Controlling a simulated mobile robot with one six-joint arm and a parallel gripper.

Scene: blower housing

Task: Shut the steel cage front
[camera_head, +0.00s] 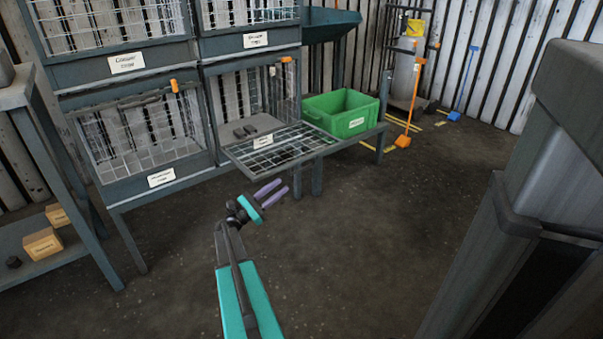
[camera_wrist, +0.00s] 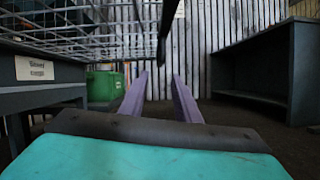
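The steel cage front (camera_head: 292,153), a wire mesh panel with a dark frame, is folded down and sticks out about level from the lower right cage (camera_head: 228,98). That cage's opening is uncovered. An orange latch (camera_head: 286,60) sits at its top edge. My gripper (camera_head: 275,189), with two purple fingers, is in front of and below the panel's near edge. In the wrist view the fingers (camera_wrist: 157,85) are apart with nothing between them. The mesh front (camera_wrist: 90,30) and its dark edge bar show above them there. I see no contact between fingers and panel.
A green crate (camera_head: 341,112) stands right of the panel. A large grey cabinet (camera_head: 545,200) is at the right. The floor (camera_head: 360,240) between is clear.

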